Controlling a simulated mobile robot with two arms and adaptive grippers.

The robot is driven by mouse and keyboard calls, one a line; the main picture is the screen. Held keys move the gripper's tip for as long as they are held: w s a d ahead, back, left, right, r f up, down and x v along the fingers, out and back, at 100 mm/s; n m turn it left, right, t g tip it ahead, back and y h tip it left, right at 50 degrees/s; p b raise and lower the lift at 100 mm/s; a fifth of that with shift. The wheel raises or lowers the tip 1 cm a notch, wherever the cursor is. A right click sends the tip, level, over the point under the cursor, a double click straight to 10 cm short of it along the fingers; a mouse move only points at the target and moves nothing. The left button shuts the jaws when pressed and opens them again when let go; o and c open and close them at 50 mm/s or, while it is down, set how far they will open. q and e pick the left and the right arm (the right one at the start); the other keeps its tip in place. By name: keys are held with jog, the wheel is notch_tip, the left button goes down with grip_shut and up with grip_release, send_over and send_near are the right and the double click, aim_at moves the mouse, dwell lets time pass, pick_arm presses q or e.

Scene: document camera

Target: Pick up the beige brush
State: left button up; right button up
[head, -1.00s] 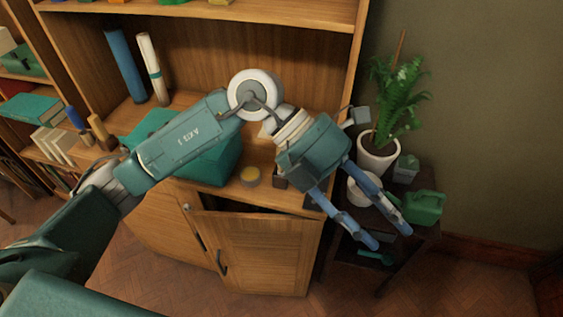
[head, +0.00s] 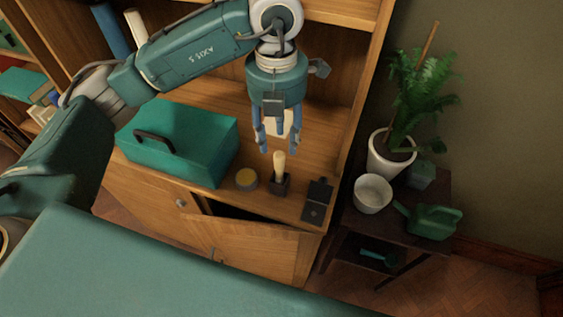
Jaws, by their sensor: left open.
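A short beige upright piece (head: 279,164), which looks like the brush, stands in a small dark block (head: 279,185) on the wooden cabinet top. My left gripper (head: 279,148) hangs above it, fingers pointing down. Its blue fingers are apart and empty, with the tips close to the beige top; I cannot tell whether they touch it. A pale object (head: 284,122) shows partly behind the fingers; I cannot tell what it is. My right gripper is not in view.
A cabinet door (head: 255,252) hangs ajar. The plant pot (head: 388,155) stands farther right.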

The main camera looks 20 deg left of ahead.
aim_at(279, 154)
pick_arm(q)
jog(key=shift+s+f, duration=0.25)
jog(key=shift+f, duration=0.75)
jog(key=shift+w+f+p, duration=0.1)
jog(key=shift+f+p, duration=0.2)
jog(key=shift+f, duration=0.05)
jog(key=f, duration=0.1)
jog(key=f+p, duration=0.2)
jog(key=f, duration=0.1)
jog(key=shift+s+d+f, duration=0.1)
jog(key=shift+s+d, duration=0.05)
jog(key=shift+s, duration=0.1)
jog(key=shift+f+p, duration=0.35)
jog(key=shift+f, duration=0.15)
jog(key=shift+w, duration=0.1)
jog(key=c, duration=0.8)
grip_shut()
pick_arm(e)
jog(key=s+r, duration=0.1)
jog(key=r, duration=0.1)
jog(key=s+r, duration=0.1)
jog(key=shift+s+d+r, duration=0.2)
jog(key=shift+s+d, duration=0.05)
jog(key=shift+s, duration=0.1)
